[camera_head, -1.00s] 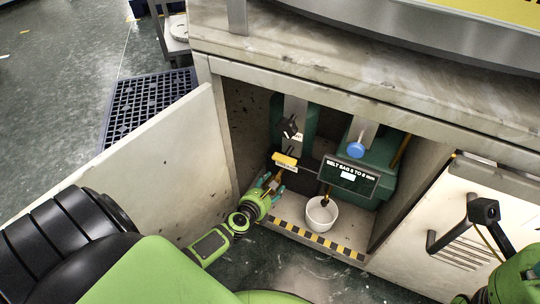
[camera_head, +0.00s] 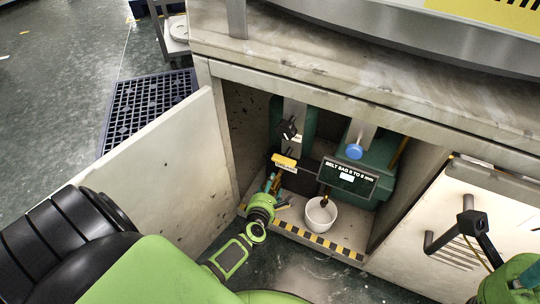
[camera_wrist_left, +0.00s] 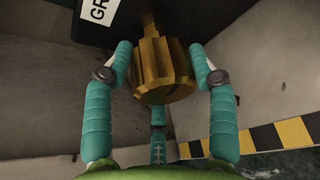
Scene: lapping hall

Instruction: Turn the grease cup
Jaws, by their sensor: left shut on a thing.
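The grease cup (camera_wrist_left: 165,72) is a ribbed brass piece under a dark block in the left wrist view. My left gripper (camera_wrist_left: 160,62) has its teal fingers on either side of it and is shut on it.
A white cup (camera_head: 320,214) stands on the cabinet floor beside the left gripper. A green unit with a labelled dark plate (camera_head: 347,178) and blue knob (camera_head: 354,152) is to its right. The open door (camera_head: 150,160) stands left, and a striped edge (camera_head: 320,241) runs in front.

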